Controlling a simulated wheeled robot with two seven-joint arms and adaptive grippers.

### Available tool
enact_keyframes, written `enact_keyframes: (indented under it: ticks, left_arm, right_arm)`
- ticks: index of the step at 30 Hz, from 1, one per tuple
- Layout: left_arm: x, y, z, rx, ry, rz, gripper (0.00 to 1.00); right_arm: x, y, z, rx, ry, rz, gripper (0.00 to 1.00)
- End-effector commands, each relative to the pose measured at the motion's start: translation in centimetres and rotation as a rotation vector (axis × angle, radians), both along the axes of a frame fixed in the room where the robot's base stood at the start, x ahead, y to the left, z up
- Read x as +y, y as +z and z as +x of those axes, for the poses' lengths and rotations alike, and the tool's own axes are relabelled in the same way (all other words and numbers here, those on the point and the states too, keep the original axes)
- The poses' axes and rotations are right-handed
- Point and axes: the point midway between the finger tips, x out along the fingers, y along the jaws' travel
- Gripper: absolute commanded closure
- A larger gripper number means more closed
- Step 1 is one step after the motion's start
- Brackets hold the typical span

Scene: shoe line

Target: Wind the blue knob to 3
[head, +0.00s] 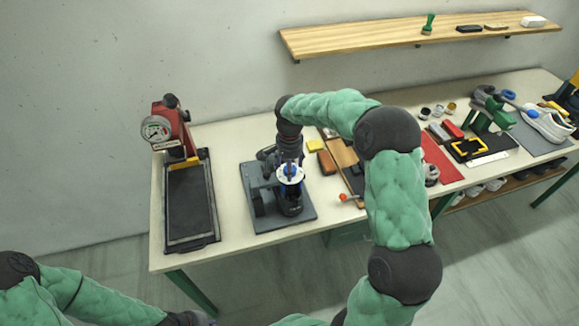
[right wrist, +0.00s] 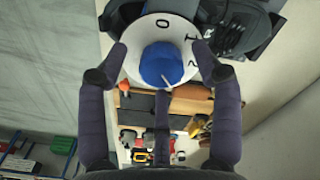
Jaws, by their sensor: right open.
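The blue knob (right wrist: 161,65) sits at the middle of a round white dial (right wrist: 133,65) with black numerals; 0, 1 and 2 show in the right wrist view. A thin white mark shows on the knob's lower side. A 3 is not visible there. In the head view the knob (head: 290,169) is on a dark machine (head: 264,197) on the table. My right gripper (head: 289,160) is above it, pointing down. In the right wrist view its open fingers (right wrist: 158,78) straddle the knob with gaps on both sides. My left arm's dark end is at the head view's bottom edge; its fingers cannot be made out.
A press with a round gauge (head: 156,129) stands left on the table. Right of the machine are a yellow block (head: 315,146), a brown block (head: 326,162) and an orange-tipped tool (head: 344,198). Further right are a red mat (head: 437,160) and shoes. A wooden shelf (head: 350,39) hangs behind.

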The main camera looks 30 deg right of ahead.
Motion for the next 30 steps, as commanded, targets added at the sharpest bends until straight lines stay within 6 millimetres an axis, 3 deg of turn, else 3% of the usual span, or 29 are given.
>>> enact_keyframes:
  ticks: [5,18,24,30]
  left_arm:
    - [0.0,0.0,0.0,0.000,0.000,0.000,1.00]
    - [0.0,0.0,0.0,0.000,0.000,0.000,1.00]
    - [0.0,0.0,0.0,0.000,0.000,0.000,1.00]
    - [0.0,0.0,0.0,0.000,0.000,0.000,1.00]
  right_arm:
    - [0.0,1.8,0.1,-0.005,0.000,-0.001,0.34]
    - [0.1,9.8,0.1,-0.001,0.001,0.000,0.34]
    - [0.1,11.6,0.1,0.000,0.001,0.001,0.34]
    - [0.1,11.9,0.0,0.001,0.001,0.000,0.34]
